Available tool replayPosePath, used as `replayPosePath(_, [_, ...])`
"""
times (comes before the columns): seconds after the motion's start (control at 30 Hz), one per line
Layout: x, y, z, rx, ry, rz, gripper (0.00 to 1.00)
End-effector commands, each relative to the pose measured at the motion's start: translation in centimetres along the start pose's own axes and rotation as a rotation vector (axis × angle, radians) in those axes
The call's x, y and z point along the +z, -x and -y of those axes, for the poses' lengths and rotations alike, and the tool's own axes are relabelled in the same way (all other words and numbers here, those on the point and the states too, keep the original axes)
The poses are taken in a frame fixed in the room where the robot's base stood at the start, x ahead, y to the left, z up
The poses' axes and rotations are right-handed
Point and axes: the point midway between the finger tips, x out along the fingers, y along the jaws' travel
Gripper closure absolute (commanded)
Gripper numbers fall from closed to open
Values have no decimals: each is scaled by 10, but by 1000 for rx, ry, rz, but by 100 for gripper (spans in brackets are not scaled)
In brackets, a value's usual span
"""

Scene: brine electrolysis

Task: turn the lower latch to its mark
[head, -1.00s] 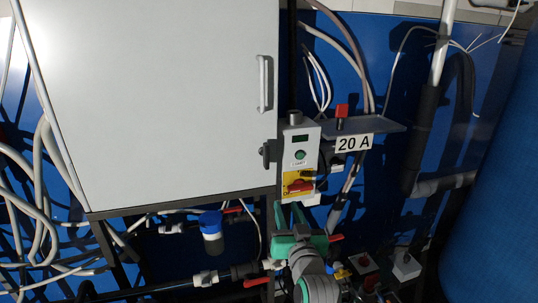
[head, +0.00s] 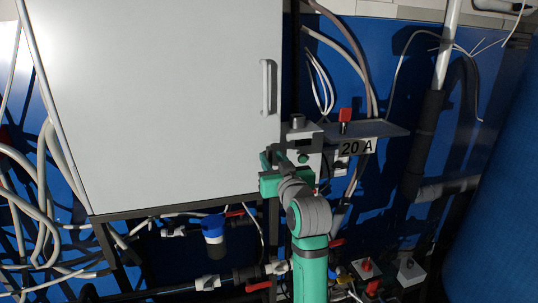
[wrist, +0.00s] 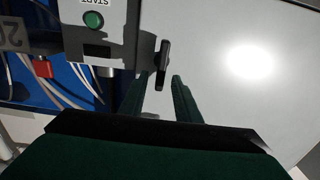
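The lower latch (wrist: 163,62) is a dark bar at the edge of the white cabinet door (head: 150,100). In the wrist view it stands nearly upright in the picture, slightly tilted. My gripper (wrist: 160,78) is open, with its two dark green fingers on either side of the latch's near end. I cannot tell whether either finger touches it. In the head view my gripper (head: 268,172) is at the door's lower right edge and hides the latch. I cannot make out a mark.
A grey control box with a green button (wrist: 93,19) is close beside the latch. A shelf with a red-topped part (head: 345,114) and a "20 A" label (head: 357,148) is to its right. A door handle (head: 266,87) is above. Pipes and a blue filter (head: 214,234) are below.

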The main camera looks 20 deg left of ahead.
Motion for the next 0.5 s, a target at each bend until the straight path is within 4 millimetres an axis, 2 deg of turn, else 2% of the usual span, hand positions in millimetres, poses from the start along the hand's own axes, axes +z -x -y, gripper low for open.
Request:
replayPosePath(0.2, [0,-29,3,-4,0,0,70])
replayPosePath(0.33, [0,-38,8,-10,0,1,70])
replayPosePath(0.5, [0,-39,5,-6,0,0,70])
